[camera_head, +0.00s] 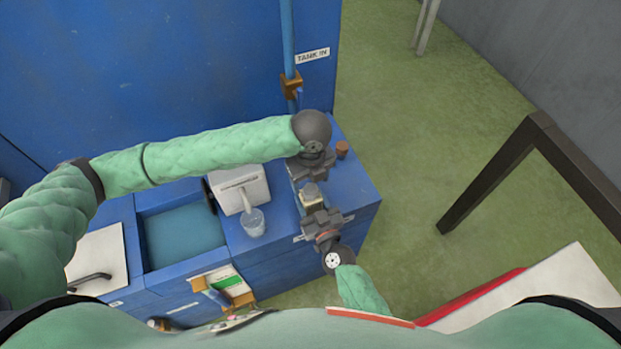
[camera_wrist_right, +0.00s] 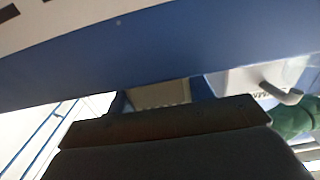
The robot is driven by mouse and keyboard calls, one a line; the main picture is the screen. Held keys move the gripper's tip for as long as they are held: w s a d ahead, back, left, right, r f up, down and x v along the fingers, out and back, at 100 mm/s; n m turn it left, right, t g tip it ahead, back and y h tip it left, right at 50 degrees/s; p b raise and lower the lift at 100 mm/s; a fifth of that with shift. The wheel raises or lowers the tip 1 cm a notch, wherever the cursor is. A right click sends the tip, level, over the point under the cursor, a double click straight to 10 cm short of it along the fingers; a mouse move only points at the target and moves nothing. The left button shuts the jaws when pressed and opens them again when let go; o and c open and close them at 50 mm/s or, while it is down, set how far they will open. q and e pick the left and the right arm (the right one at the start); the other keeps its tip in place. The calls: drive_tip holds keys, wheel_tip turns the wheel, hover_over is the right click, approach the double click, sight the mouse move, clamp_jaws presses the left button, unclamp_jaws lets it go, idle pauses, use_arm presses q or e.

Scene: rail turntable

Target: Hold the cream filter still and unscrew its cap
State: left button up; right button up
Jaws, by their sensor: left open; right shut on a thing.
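The cream filter (camera_head: 311,199) stands on the blue bench between my two grippers, small in the head view. A paler, greyish top that looks like its cap (camera_head: 310,188) faces up. My right gripper (camera_head: 319,213) comes from the near side and is shut on the filter's body; its fingers partly hide the lower part. My left gripper (camera_head: 306,177) is open on the far side, close to the cap; I cannot tell whether it touches.
A brown cork-like piece (camera_head: 342,149) sits at the bench's back right. A blue pipe (camera_head: 288,45) rises behind. Bench surface right of the filter is clear.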

sight(311, 189)
use_arm(q)
drive_tip(key=m, duration=0.6)
drive_tip(key=shift+m, duration=0.4)
drive_tip(key=m, duration=0.6)
drive_tip(key=shift+d, duration=0.1)
drive_tip(key=shift+f, duration=0.2)
drive_tip(key=shift+f, duration=1.85)
drive_tip(key=c, duration=1.2)
drive_tip(key=n, duration=0.4)
drive_tip(key=shift+c, duration=0.3)
drive_tip(key=shift+n, duration=0.9)
